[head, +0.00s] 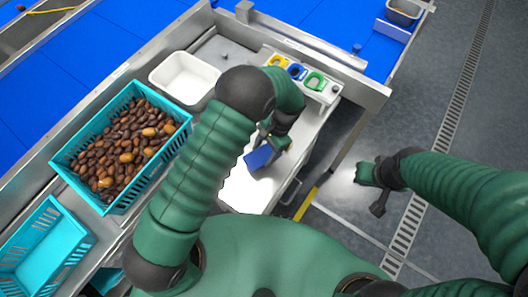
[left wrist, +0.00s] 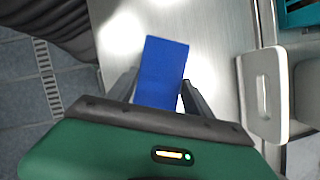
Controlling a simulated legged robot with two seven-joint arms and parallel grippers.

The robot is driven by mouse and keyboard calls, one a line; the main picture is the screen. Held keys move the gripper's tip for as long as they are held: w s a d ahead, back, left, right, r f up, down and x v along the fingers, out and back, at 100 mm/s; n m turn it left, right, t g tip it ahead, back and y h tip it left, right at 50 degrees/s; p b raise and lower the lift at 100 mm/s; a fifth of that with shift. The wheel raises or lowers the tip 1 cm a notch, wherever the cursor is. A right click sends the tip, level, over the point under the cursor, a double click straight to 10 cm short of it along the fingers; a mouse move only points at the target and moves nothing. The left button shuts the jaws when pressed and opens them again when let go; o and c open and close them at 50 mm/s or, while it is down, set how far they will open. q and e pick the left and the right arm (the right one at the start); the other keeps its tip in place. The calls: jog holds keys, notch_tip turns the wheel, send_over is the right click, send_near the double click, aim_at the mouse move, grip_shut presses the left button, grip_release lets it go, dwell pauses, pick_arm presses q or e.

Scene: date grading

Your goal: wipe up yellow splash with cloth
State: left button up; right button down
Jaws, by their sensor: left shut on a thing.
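A blue cloth (head: 258,158) is in my left gripper (head: 270,140), over the pale steel bench top (head: 245,190). In the left wrist view the cloth (left wrist: 163,62) stands out flat between the two dark fingers of my left gripper (left wrist: 160,92). I cannot tell whether the cloth touches the bench. I see no yellow splash on the bench; my left arm hides part of the top. My right gripper (head: 372,188) hangs over the floor at the right, away from the bench, and its jaw opening is unclear.
A turquoise crate of dates (head: 180,128), an emptier turquoise crate (head: 80,240) and a white tub (head: 160,72) line the bench's left side. A rack with yellow, blue and green items (head: 328,97) stands at the bench's far end. Floor at right is open.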

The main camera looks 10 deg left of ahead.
aim_at(258, 157)
pick_arm(q)
jog(key=shift+a+r+p, duration=0.2)
jog(key=shift+r+p, duration=1.1)
jog(key=shift+r, duration=0.65)
jog(key=shift+d, duration=0.1)
